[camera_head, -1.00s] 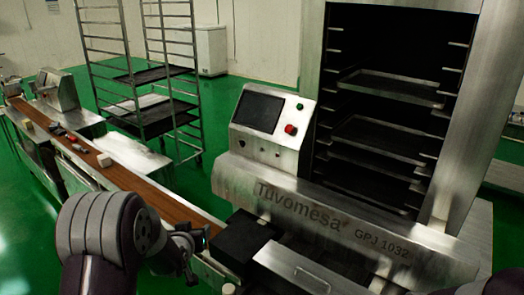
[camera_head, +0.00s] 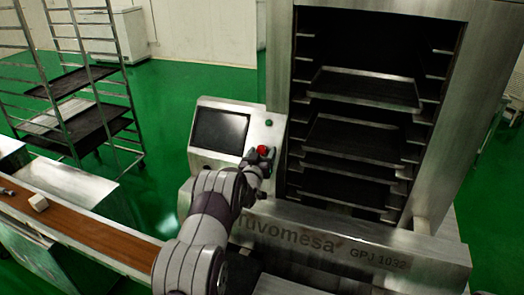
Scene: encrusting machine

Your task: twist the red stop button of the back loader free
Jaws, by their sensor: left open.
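The red stop button (camera_head: 263,149) is on the slanted control panel (camera_head: 207,158) of the back loader (camera_head: 330,238), right of the dark screen. My left gripper (camera_head: 262,154) is open at the button, its dark fingers appearing on either side of it. Only the button's upper part shows, and I cannot tell whether the fingers touch it. My left arm covers the lower panel and part of the loader's lettering. My right gripper is not in view.
A small green button (camera_head: 268,122) sits above the red one. The loader's open cabinet with trays (camera_head: 365,88) stands to the right. A brown conveyor belt (camera_head: 75,235) runs at lower left. A wire rack (camera_head: 128,88) stands behind on green floor.

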